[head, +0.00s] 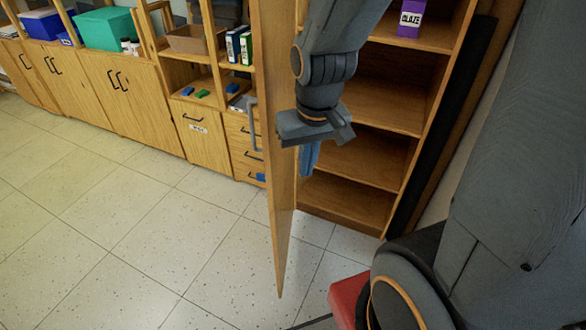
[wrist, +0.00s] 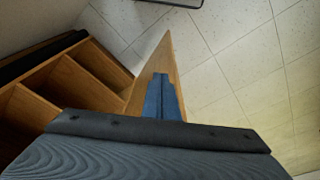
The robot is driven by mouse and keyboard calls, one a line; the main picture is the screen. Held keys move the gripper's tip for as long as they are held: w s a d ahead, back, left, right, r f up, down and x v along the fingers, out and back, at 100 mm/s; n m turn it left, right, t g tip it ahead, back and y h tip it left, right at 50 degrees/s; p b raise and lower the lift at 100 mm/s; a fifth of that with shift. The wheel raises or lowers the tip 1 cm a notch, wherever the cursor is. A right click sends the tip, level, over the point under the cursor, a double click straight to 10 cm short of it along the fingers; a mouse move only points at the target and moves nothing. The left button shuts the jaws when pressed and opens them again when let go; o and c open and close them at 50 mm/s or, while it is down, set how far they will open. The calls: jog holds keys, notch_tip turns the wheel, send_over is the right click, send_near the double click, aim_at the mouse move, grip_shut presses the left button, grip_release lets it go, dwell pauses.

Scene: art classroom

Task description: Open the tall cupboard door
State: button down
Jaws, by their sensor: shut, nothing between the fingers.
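The tall cupboard door (head: 280,190) stands swung wide open, seen nearly edge-on in the head view. Its grey bar handle (head: 253,128) is on the left face. The tall cupboard (head: 365,160) shows its open shelves to the right of the door. My gripper (head: 309,158) is shut and empty, pointing down on the shelf side of the door. In the wrist view the shut blue fingers (wrist: 161,98) overlap the door (wrist: 163,65). I cannot tell whether they touch it. The handle does not show clearly in the wrist view.
Low wooden cabinets (head: 110,90) line the left wall, with a teal box (head: 105,29) and a blue box (head: 40,25) on top. A purple glaze container (head: 410,20) stands on an upper shelf of the tall cupboard. The tiled floor (head: 130,230) at left is clear.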

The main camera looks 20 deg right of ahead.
jog(key=s+d+f+m+g+y+b, duration=0.2)
jog(key=s+d+f+m+g+y, duration=0.15)
jog(key=f+m, duration=0.5)
jog(key=m+t+y+b, duration=0.8)
jog(key=m+y, duration=0.5)
jog(key=m, duration=2)
send_near(276, 171)
jog(key=shift+n+t, duration=0.35)
jog(key=shift+t, duration=0.2)
jog(key=p+x, duration=0.1)
jog(key=p, duration=0.1)
jog(key=p+x, duration=0.1)
jog(key=x, duration=0.1)
jog(key=p+x, duration=0.1)
jog(key=p, duration=0.1)
jog(key=shift+s+a+p, duration=0.15)
jog(key=shift+a+p, duration=0.15)
jog(key=shift+a, duration=0.25)
jog(key=shift+x, duration=0.8)
